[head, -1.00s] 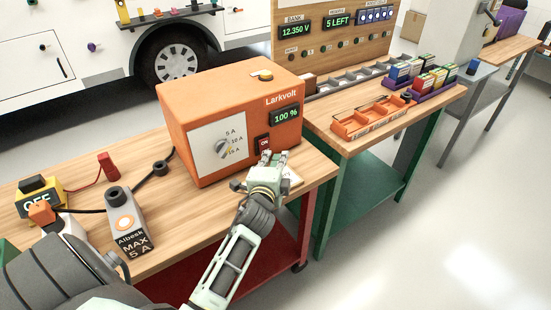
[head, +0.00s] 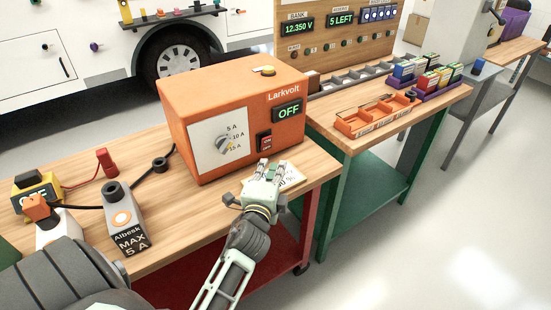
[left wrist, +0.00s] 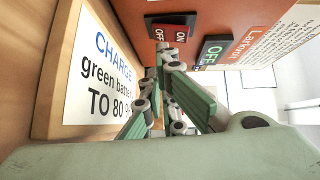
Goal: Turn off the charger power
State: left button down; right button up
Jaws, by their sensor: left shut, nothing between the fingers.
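The orange Larkvolt charger (head: 235,120) stands on the wooden bench. Its display (head: 288,111) reads OFF; the display also shows in the left wrist view (left wrist: 212,50). The red and black power switch (head: 264,142) is on its front, below the display. In the left wrist view the switch (left wrist: 170,27) shows ON and OFF marks, close beyond my fingertips. My left gripper (head: 270,165) is shut and empty, just in front of and below the switch, apart from it in the head view. My right gripper is not in view.
A grey Albesk device (head: 125,215) and a yellow box (head: 35,190) are at left. An orange tray (head: 375,117) is on the green bench.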

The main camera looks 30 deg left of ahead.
pick_arm(q)
jog(key=v, duration=0.6)
jog(key=shift+s, duration=0.25)
